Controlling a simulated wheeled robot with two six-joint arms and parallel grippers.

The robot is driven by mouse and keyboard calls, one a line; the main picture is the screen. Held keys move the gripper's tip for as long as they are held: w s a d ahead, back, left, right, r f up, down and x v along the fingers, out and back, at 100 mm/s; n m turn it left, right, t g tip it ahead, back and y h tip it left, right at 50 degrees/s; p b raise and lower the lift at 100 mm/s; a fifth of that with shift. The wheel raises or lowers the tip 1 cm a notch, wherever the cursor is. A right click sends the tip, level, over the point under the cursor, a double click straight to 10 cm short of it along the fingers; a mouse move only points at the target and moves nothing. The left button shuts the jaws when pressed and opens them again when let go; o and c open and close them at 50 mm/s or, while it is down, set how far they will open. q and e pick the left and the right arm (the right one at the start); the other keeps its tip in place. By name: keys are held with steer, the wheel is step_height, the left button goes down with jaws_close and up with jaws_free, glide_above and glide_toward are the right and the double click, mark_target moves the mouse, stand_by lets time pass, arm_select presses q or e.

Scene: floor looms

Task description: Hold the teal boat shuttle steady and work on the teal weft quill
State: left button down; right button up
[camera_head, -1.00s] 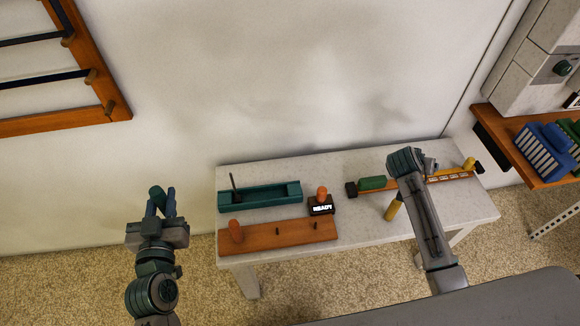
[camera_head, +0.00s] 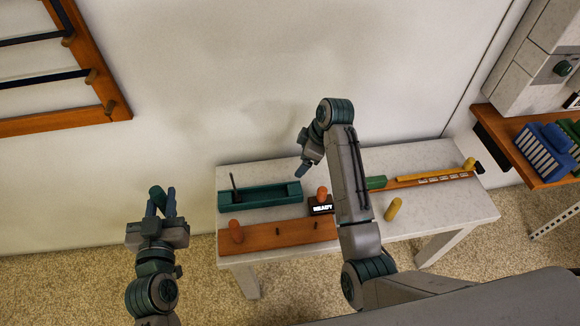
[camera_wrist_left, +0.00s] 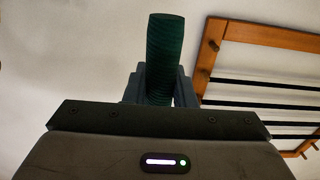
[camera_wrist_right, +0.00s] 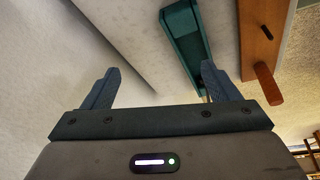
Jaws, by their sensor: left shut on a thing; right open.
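The teal boat shuttle (camera_head: 262,196) lies on the back left of the white table, with a thin dark upright pin at its left end. It also shows in the right wrist view (camera_wrist_right: 190,42). My left gripper (camera_head: 162,202) is left of the table, shut on the teal weft quill (camera_wrist_left: 165,60), a ribbed cylinder; its top shows in the head view (camera_head: 156,191). My right gripper (camera_head: 304,163) is open and empty, above the shuttle's right end; its two fingers stand apart in the right wrist view (camera_wrist_right: 155,85).
An orange-brown wooden board with pegs (camera_head: 280,236) lies in front of the shuttle. A black block reading READY (camera_head: 320,209) stands beside it. An orange-yellow strip (camera_head: 435,179), a green piece (camera_head: 376,183) and a yellow cylinder (camera_head: 394,208) are at the right.

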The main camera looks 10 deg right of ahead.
steer(key=s+a+f+n+g+y, duration=0.1)
steer(key=s+a+f+n+g, duration=0.1)
steer(key=a+n, duration=0.15)
glide_toward(277, 196)
steer(key=shift+n, duration=0.35)
steer(key=x, duration=0.7)
steer(key=shift+s+f, duration=0.1)
steer(key=c, duration=1.3)
stand_by(0.4)
